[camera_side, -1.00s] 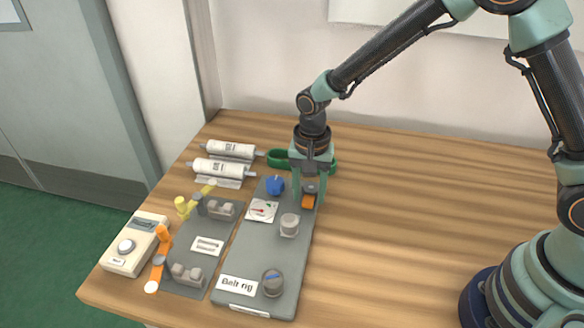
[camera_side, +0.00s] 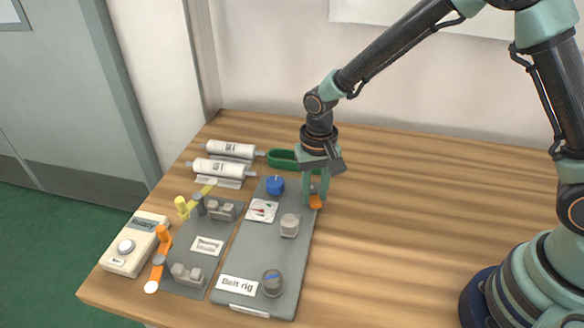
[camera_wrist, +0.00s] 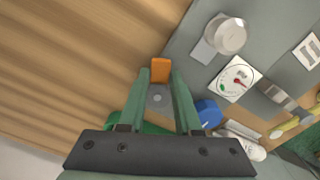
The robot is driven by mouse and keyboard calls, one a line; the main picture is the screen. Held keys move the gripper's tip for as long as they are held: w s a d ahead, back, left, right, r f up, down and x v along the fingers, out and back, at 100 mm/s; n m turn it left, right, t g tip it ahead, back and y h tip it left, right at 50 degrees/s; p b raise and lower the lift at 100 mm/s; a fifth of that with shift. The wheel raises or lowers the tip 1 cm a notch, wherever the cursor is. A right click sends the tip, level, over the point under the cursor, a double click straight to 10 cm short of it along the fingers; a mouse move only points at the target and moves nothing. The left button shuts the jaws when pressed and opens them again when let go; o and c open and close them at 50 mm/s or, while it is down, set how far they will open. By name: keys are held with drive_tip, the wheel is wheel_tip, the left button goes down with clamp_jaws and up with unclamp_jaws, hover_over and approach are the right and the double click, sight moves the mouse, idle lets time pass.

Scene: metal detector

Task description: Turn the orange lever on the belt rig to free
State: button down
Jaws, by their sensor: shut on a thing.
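The belt rig is a grey board (camera_side: 255,250) with a "Belt rig" label at its front. Its orange lever (camera_side: 316,202) is at the board's back right corner, and the orange end points out past the right edge over the wood. It also shows in the wrist view (camera_wrist: 160,70), with its grey pivot behind. My gripper (camera_side: 315,198) is down at the lever and shut on it, one finger on each side in the wrist view (camera_wrist: 160,82). The fingers hide part of the lever in the side view.
The rig also bears a blue knob (camera_side: 275,186), a dial gauge (camera_side: 262,210), a pale knob (camera_side: 289,225) and a dark knob (camera_side: 272,283). Left is another board (camera_side: 190,250) with orange and yellow levers. Rollers (camera_side: 218,168) and a green tray (camera_side: 284,158) lie behind. The right of the table is clear.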

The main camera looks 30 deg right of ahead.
drive_tip(key=n, duration=0.2)
drive_tip(key=d+n, duration=0.1)
drive_tip(key=n, duration=0.1)
drive_tip(key=shift+s+d+n, duration=0.1)
drive_tip(key=shift+n, duration=0.2)
drive_tip(key=shift+d+n, duration=0.3)
drive_tip(key=shift+n, duration=0.85)
drive_tip(key=shift+d+n, duration=0.25)
drive_tip(key=shift+n, duration=0.9)
drive_tip(key=c, duration=0.6)
unclamp_jaws()
drive_tip(key=shift+r, duration=0.1)
wheel_tip(320, 180, up, 12)
